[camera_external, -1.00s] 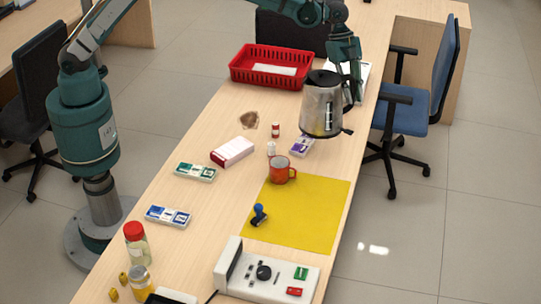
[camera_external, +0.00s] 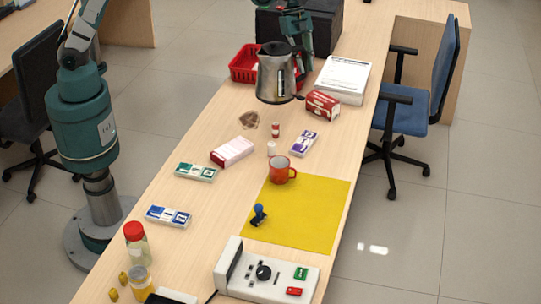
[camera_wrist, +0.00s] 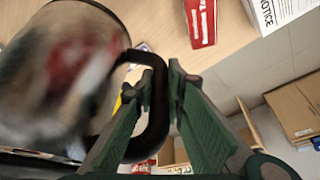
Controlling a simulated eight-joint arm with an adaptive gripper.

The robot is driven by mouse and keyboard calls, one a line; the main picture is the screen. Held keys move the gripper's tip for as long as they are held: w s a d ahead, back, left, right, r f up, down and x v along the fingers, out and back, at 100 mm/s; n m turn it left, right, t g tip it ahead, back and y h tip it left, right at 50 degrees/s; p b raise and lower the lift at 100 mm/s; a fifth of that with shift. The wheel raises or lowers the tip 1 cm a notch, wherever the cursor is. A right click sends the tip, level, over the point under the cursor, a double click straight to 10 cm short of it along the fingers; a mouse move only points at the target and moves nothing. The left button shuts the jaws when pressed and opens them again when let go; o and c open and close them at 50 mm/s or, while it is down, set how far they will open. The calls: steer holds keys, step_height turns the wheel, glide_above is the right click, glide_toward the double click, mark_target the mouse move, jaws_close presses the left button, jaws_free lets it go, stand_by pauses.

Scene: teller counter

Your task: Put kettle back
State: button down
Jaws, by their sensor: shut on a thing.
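The kettle (camera_external: 275,75) is silver with a black lid, spout and handle. In the external view it hangs upright above the far part of the counter, in front of the red basket. My gripper (camera_external: 299,62) is at its right side, shut on its black handle. In the wrist view the kettle's shiny body (camera_wrist: 62,80) fills the left side, and the handle (camera_wrist: 155,100) passes between the green fingers of my gripper (camera_wrist: 165,112). The kettle's base plate cannot be made out with certainty.
Behind the kettle are the red basket (camera_external: 242,64) and a dark box (camera_external: 325,25). To its right are a red-and-white box (camera_external: 322,104) and a paper stack (camera_external: 342,78).

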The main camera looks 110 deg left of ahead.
steer(key=s+a+p, duration=0.1)
steer(key=s+a, duration=0.3)
steer(key=s, duration=1.1)
steer(key=shift+s+a+f, duration=0.1)
steer(key=shift+a+f, duration=0.05)
steer(key=shift+f, duration=1.2)
steer(key=shift+s+a+f, duration=0.1)
steer(key=shift+f, duration=1.4)
step_height(320, 180, down, 6)
steer(key=shift+b, duration=0.4)
steer(key=shift+f, duration=0.1)
steer(key=shift+f, duration=1.75)
steer(key=shift+f+b, duration=0.1)
steer(key=shift+b, duration=0.25)
